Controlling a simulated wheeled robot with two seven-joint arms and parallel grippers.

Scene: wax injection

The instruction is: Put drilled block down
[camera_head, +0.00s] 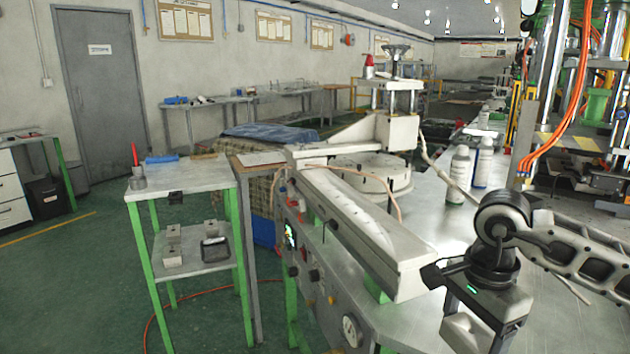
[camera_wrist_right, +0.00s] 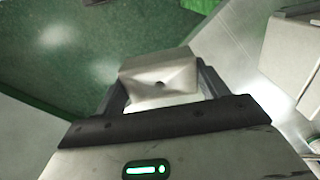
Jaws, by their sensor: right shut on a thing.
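The drilled block (camera_wrist_right: 158,80) is a pale grey metal block with a dark hole in its near face. My right gripper (camera_wrist_right: 162,92) is shut on it, one dark finger on each side. In the head view my right gripper (camera_head: 470,325) hangs at the lower right, above the front part of the metal bench (camera_head: 540,318). A pale grey shape at its lower end looks like the block, but it is partly hidden. In the wrist view, green floor shows beyond the block. My left gripper is in neither view.
A wax machine (camera_head: 365,235) with a long pale arm stands on the bench, left of my right gripper. White bottles (camera_head: 457,175) stand behind.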

